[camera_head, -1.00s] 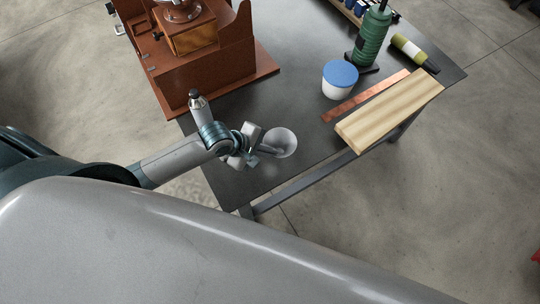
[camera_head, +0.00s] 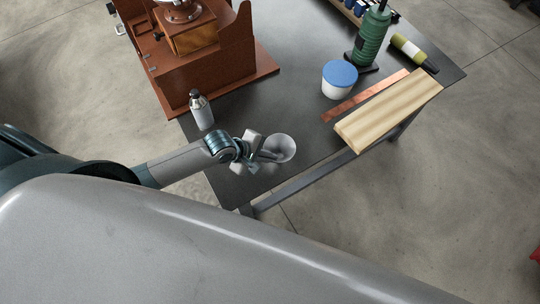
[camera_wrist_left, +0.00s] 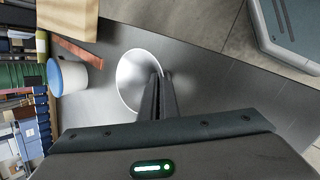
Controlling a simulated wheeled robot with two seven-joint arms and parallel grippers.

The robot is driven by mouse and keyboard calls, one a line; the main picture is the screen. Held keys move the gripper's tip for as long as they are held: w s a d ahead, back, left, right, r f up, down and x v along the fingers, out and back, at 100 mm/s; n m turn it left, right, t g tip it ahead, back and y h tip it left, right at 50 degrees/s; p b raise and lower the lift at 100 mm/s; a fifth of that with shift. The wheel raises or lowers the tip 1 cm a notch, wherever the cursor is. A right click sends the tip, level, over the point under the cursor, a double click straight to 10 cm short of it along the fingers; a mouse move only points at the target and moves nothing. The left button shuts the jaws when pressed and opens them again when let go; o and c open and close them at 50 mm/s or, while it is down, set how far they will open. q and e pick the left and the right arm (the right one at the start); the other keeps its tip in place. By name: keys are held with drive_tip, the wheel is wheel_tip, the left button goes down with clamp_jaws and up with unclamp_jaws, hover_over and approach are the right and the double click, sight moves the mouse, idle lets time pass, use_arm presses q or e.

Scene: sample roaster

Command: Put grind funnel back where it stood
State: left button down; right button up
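The grind funnel (camera_head: 279,147) is a pale grey, wide-mouthed cone over the near end of the dark table. My left gripper (camera_head: 259,154) comes in from the left, and its fingers are closed at the funnel's near side. In the left wrist view the funnel (camera_wrist_left: 135,78) shows just beyond and left of the nearly closed fingers (camera_wrist_left: 157,95), which hide part of it. I cannot tell whether the funnel touches the table or hangs slightly above it. My right gripper is in neither view.
A blue-lidded tub (camera_head: 339,82), copper strip (camera_head: 362,97) and wooden block (camera_head: 390,110) lie to the right. The dark table (camera_head: 300,95) is clear between.

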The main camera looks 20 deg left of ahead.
use_arm(q)
drive_tip(key=shift+f, duration=0.15)
drive_tip(key=c, duration=2.1)
unclamp_jaws()
drive_tip(key=shift+o, duration=0.3)
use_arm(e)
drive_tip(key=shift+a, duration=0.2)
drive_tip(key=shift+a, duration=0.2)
use_arm(q)
drive_tip(key=b+v, duration=0.1)
drive_tip(key=v, duration=1.1)
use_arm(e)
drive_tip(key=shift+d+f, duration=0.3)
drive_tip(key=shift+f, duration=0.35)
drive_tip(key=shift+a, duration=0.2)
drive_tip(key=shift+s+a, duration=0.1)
